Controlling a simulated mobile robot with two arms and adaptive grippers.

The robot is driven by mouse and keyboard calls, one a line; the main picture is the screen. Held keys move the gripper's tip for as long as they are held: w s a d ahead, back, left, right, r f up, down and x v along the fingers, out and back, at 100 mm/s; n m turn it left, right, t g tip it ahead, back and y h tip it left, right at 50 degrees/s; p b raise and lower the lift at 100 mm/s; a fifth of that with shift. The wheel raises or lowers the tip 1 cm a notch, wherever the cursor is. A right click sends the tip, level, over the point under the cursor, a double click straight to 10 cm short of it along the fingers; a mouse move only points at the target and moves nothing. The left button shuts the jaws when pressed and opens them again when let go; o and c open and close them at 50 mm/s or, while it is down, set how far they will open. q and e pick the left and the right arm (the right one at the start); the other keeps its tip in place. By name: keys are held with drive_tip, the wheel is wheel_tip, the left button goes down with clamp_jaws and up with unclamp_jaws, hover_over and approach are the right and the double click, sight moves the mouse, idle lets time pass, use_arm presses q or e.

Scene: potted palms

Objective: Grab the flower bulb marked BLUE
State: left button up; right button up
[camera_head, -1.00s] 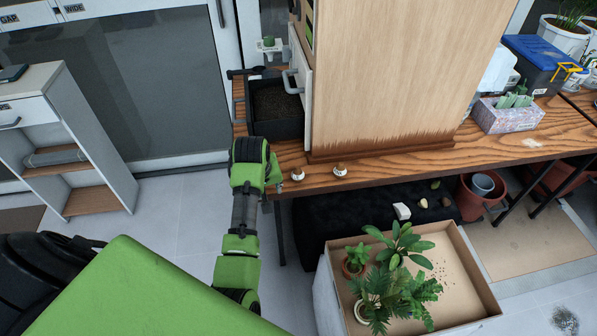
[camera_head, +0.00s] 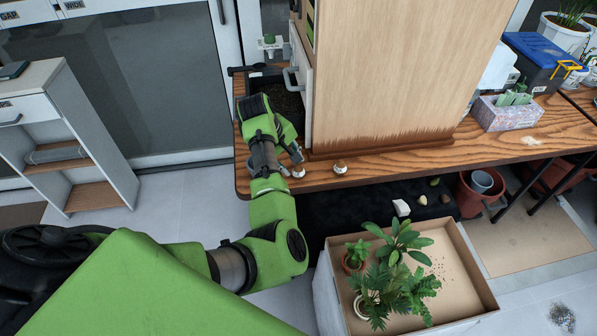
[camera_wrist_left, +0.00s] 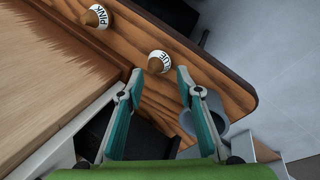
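The bulb marked BLUE (camera_wrist_left: 159,61) is a small brown bulb with a white lettered band, standing on the wooden table (camera_head: 430,155) near its front edge. It shows in the head view as the left of two bulbs (camera_head: 298,172). A second bulb, marked PINK (camera_wrist_left: 95,17), stands a little further along the edge; it is the right one in the head view (camera_head: 340,169). My left gripper (camera_wrist_left: 160,74) is open and empty, its fingertips just short of the BLUE bulb and either side of it. In the head view the gripper (camera_head: 291,160) is right beside this bulb. My right gripper is not in view.
A tall wooden cabinet (camera_head: 395,75) stands on the table behind the bulbs. A dark soil tray (camera_head: 285,100) lies left of it, partly hidden by my arm. A cardboard box (camera_head: 465,270) with several potted plants stands on the floor below.

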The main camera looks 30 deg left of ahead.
sight(295, 168)
use_arm(q)
drive_tip(key=shift+x, duration=2.95)
drive_tip(key=c, duration=0.7)
